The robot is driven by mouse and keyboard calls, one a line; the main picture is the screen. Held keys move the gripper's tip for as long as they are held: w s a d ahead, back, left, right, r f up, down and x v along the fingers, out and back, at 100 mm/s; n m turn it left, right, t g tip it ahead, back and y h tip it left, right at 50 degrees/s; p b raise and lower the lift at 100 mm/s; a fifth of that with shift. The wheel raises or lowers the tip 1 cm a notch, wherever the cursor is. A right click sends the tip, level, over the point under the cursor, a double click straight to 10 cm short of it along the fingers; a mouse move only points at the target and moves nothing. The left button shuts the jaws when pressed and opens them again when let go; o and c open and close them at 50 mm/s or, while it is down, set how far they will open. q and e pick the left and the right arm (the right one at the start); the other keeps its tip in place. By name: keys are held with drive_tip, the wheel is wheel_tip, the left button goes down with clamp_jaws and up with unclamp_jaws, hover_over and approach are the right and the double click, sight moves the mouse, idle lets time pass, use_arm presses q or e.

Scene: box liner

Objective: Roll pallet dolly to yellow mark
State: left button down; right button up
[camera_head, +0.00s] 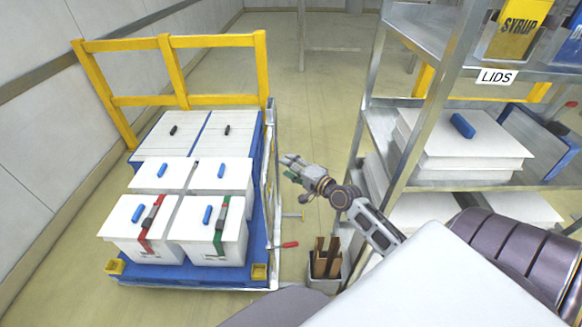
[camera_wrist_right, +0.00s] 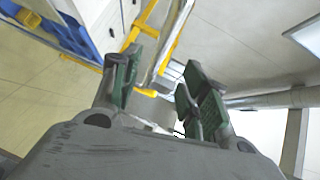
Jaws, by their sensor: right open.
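The pallet dolly has a blue deck (camera_head: 180,273) and a yellow rail (camera_head: 185,100) at its far end. It carries several white lidded boxes (camera_head: 205,230). My right gripper (camera_head: 290,170) is open and empty, right of the dolly and apart from it. In the right wrist view, the green-padded fingers of the gripper (camera_wrist_right: 157,85) are spread. Yellow and metal bars (camera_wrist_right: 165,45) show beyond and between them. I cannot make out a yellow floor mark. My left gripper is out of view.
A metal shelf (camera_head: 430,125) with white lids (camera_head: 455,150) stands at the right. A small bin (camera_head: 325,268) with brown pieces sits on the floor between shelf and dolly. A red-handled clamp (camera_head: 288,245) sticks out from the dolly's right side.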

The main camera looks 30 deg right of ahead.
sight(267, 154)
idle(0.3)
drive_tip(key=shift+s+a+r+p, duration=0.15)
drive_tip(key=shift+s+r+p, duration=0.05)
drive_tip(key=shift+s+p, duration=0.6)
idle(0.7)
drive_tip(key=shift+w, duration=0.1)
drive_tip(key=shift+w, duration=0.1)
idle(0.3)
drive_tip(key=shift+p+x, duration=0.3)
drive_tip(key=shift+x, duration=6.5)
